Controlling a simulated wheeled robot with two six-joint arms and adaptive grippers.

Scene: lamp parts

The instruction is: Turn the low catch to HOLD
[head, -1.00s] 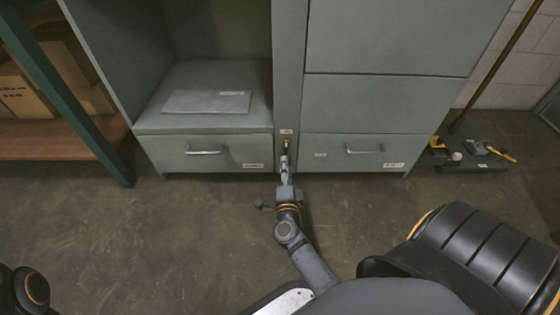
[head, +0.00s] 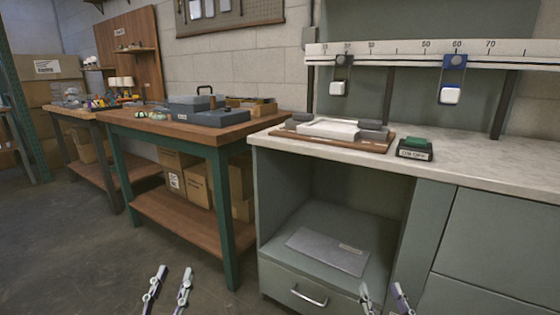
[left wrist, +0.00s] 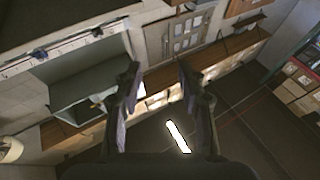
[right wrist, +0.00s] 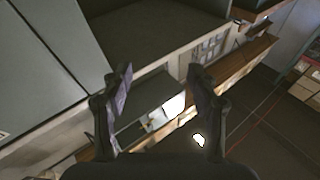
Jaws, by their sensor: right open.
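The low catch is not in view now; the strip between the two drawers lies outside or at the lower edge of the head view. My left gripper (head: 168,291) is at the lower left of the head view, over the floor, open and empty. Its two fingers (left wrist: 158,92) stand apart in the left wrist view. My right gripper (head: 384,301) is at the lower edge, in front of the grey cabinet (head: 400,232), also open and empty. Its fingers (right wrist: 158,88) are apart in the right wrist view. Neither gripper touches anything that I can see.
The cabinet's drawer (head: 290,288) with a bar handle is below an open bay holding a grey plate (head: 325,254). The worktop (head: 480,168) carries a tray (head: 380,146) and a green button box (head: 414,148). A wooden bench (head: 240,131) stands left; floor before it is clear.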

